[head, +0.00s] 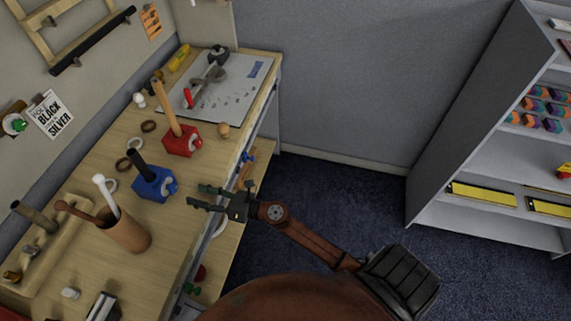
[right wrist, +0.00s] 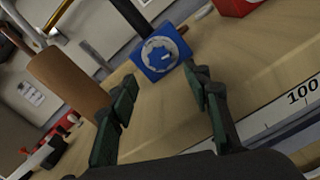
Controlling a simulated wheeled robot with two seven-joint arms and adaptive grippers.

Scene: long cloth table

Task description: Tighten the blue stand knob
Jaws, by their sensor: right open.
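The blue stand (head: 148,186) is a blue block on the wooden table with a dark rod rising from it. Its knob (head: 170,187) is on the side facing the table's front edge. In the right wrist view the knob (right wrist: 158,53) shows as a pale, notched round disc with a blue centre on the blue face. My right gripper (head: 197,196) is open and empty, to the right of the knob in the head view. In the right wrist view its fingers (right wrist: 161,88) are spread, with the knob beyond them and a gap between. My left gripper is not in view.
A red stand (head: 181,143) with a wooden handle is behind the blue one. A brown cup (head: 126,234) with sticks stands nearer. Rings (head: 134,144) lie beside the stands. A ruler scale (right wrist: 290,105) runs along the table edge. A shelf (head: 480,130) stands at right.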

